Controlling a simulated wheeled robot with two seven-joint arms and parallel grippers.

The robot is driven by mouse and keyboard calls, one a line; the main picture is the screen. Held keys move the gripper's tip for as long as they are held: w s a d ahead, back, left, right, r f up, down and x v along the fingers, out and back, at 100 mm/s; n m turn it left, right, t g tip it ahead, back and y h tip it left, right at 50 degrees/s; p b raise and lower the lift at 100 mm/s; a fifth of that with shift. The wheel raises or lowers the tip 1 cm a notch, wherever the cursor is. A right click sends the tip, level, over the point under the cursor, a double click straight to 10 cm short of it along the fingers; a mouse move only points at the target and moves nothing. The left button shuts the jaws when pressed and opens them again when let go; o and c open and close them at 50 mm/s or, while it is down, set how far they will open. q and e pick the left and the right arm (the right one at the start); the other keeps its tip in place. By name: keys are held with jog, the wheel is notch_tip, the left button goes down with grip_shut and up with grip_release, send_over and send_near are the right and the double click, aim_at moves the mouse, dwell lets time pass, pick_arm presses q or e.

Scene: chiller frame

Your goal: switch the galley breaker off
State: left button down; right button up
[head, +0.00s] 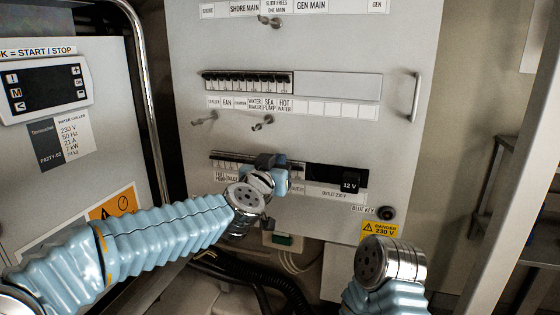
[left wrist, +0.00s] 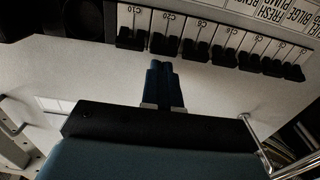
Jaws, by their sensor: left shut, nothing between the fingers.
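The lower breaker row (head: 227,158) is a strip of black switches on the grey panel. My left gripper (head: 272,166) is in front of its middle and hides several switches and labels. In the left wrist view the row (left wrist: 210,50) shows black toggles on white bodies. The blue fingers of my left gripper (left wrist: 161,68) are together and empty, with their tips just short of a toggle marked C20 (left wrist: 165,42); contact cannot be told. No galley label is readable, so I cannot tell which switch it is. My right gripper is not in view; only my right forearm shows.
An upper breaker row (head: 248,82) and a door handle (head: 416,96) are on the same panel. Keys (head: 262,123) hang between the rows. A black 12 V socket block (head: 338,178) is right of the lower row. The chiller unit (head: 45,90) stands left.

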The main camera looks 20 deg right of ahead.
pick_arm(q)
jog(key=shift+w+d, duration=0.25)
jog(key=shift+w, duration=0.05)
jog(key=shift+f, duration=0.25)
jog(key=b+v, duration=0.2)
jog(key=v, duration=0.4)
jog(key=shift+f, duration=0.4)
dwell(0.5)
